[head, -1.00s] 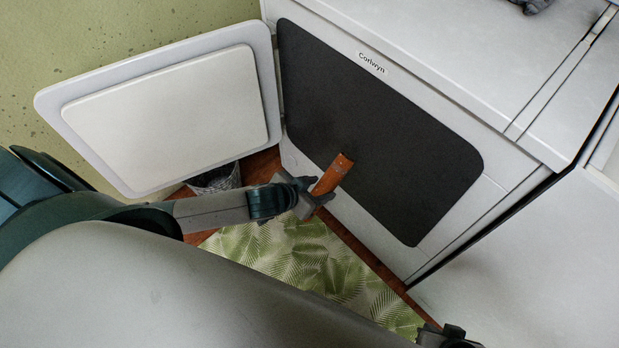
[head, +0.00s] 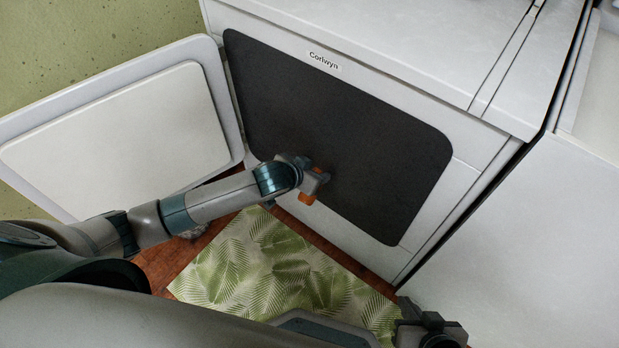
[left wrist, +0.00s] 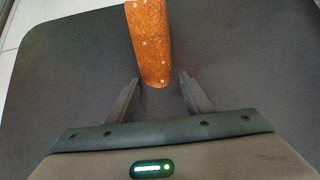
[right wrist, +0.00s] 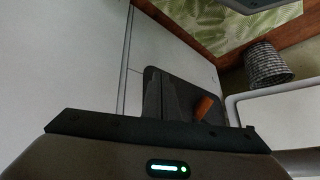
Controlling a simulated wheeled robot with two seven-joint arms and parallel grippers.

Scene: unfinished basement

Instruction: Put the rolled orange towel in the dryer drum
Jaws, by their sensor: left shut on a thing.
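The rolled orange towel (head: 308,199) is held in my left gripper (head: 318,178), in front of the lower part of the dryer's dark opening (head: 345,120). I cannot tell whether its end is past the opening's rim. In the left wrist view the speckled towel (left wrist: 149,42) points away from my left gripper (left wrist: 160,82), its near end between the fingers. The dryer door (head: 120,125) stands open at the left. The right wrist view shows the towel (right wrist: 204,107) against the dark opening (right wrist: 178,80). My right gripper (head: 430,332) is low at the bottom right; its finger gap is unclear.
A white appliance (head: 530,240) stands right of the dryer. A green leaf-patterned rug (head: 265,262) lies on the brown floor before the dryer. A woven basket (right wrist: 268,65) stands near the door. The dryer top (head: 420,40) is clear where visible.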

